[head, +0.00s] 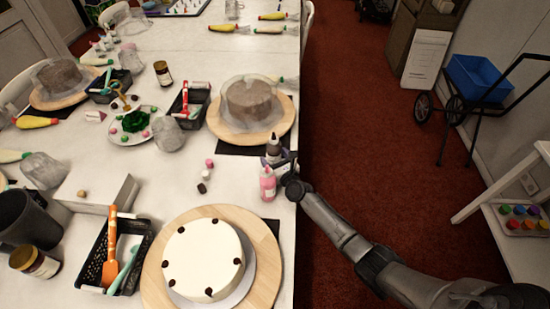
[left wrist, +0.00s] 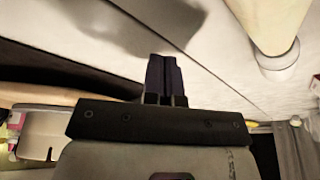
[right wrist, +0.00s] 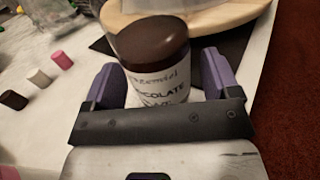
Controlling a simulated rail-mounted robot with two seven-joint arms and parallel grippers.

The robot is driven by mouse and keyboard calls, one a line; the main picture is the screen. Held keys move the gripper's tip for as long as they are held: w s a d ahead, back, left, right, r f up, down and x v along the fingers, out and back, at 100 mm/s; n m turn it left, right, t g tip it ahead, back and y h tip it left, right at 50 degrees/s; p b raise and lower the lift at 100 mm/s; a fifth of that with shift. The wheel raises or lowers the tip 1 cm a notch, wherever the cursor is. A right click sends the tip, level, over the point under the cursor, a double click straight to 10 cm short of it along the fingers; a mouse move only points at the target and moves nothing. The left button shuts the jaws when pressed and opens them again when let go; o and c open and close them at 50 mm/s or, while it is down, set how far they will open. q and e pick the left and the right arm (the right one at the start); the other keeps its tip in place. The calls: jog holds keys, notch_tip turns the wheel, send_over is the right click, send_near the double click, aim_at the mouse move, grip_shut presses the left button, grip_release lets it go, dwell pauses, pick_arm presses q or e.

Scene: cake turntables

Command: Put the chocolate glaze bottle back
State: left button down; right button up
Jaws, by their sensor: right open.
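The chocolate glaze bottle (head: 273,151) stands upright near the table's right edge, just behind the pink glaze bottle (head: 268,185). In the right wrist view its dark brown top and white lettered label (right wrist: 156,84) show close up. My right gripper (head: 283,165) is at the bottle; its purple fingers (right wrist: 161,78) are open, one on each side of it. The lower part of the bottle is hidden behind the gripper body. My left gripper (left wrist: 163,78) has its fingers together with nothing visible between them; it is not seen in the head view.
A white cake (head: 204,258) on a round wooden turntable (head: 266,262) stands in front. Another turntable (head: 283,122) with a covered brown cake is behind the bottle. Small pink, white and dark caps (head: 206,175) lie left of it. A black basket (head: 93,270) holds spatulas.

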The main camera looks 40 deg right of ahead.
pick_arm(q)
jog(key=shift+r, duration=0.3)
pick_arm(e)
jog(key=shift+s+r, duration=0.15)
jog(key=shift+r, duration=0.05)
pick_arm(q)
notch_tip(320, 180, up, 2)
jog(key=shift+r+p, duration=0.1)
jog(key=shift+p, duration=1.1)
pick_arm(e)
jog(key=s, duration=0.3)
jog(key=s+a, duration=0.1)
jog(key=s, duration=0.6)
jog(key=shift+s+a+f, duration=0.1)
jog(key=shift+s+a, duration=0.15)
jog(key=shift+a, duration=0.15)
pick_arm(q)
jog(key=shift+a, duration=0.1)
pick_arm(e)
jog(key=shift+s+a, duration=0.1)
jog(key=shift+s, duration=0.45)
